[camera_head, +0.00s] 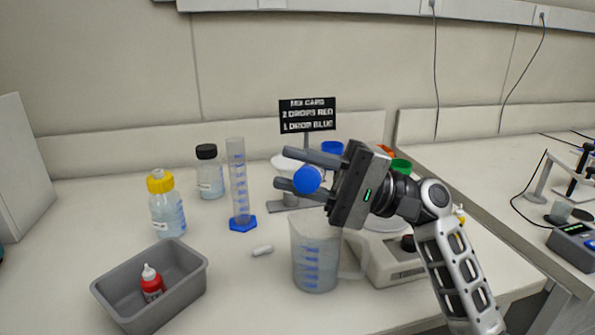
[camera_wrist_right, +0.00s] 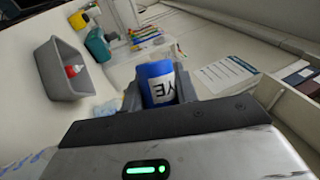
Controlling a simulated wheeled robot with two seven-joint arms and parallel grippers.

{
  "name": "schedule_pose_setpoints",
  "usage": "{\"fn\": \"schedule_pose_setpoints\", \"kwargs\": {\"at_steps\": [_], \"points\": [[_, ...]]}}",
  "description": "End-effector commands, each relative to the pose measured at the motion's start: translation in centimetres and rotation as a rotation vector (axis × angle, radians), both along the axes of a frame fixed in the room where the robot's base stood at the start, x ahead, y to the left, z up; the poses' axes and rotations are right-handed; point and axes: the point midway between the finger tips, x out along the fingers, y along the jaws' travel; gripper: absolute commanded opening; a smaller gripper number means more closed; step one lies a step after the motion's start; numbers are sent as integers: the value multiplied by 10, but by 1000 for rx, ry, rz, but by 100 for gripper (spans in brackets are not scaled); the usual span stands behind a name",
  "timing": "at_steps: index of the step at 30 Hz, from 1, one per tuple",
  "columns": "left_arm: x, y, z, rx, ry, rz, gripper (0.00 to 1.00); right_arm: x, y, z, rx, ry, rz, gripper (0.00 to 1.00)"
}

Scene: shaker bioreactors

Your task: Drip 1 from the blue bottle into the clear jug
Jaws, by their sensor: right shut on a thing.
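The blue bottle (camera_head: 308,179) is held between the fingers of my right gripper (camera_head: 285,168), above the clear jug. In the right wrist view the blue bottle (camera_wrist_right: 158,84) sits between the fingers, with part of a white label showing. The clear jug (camera_head: 316,255) with blue marks stands upright on the bench below the gripper. I cannot tell whether any drop is falling. My left gripper is not in view.
A grey tray (camera_head: 190,291) at the front left holds a red bottle (camera_head: 152,284). A yellow-capped bottle (camera_head: 167,208), a black-capped bottle (camera_head: 209,175) and a measuring cylinder (camera_head: 239,185) stand left of the jug. A card sign (camera_head: 307,115) stands behind. A white capsule-shaped piece (camera_head: 262,250) lies beside the jug.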

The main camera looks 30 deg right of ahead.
Motion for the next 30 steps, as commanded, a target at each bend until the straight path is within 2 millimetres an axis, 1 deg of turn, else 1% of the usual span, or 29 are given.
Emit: {"fn": "schedule_pose_setpoints", "kwargs": {"at_steps": [6, 12, 16, 24, 30], "points": [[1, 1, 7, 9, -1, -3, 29, 1, -2, 4, 47, 50, -4, 11], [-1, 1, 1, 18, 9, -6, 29, 2, -4, 4, 65, 67, -4, 11], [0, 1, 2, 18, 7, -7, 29, 2, -3, 4, 66, 68, -4, 11], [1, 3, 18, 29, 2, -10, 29, 4, -5, 13, 150, 156, -3, 11], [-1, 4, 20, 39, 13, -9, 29, 6, -7, 18, 228, 239, -4, 11]]}}
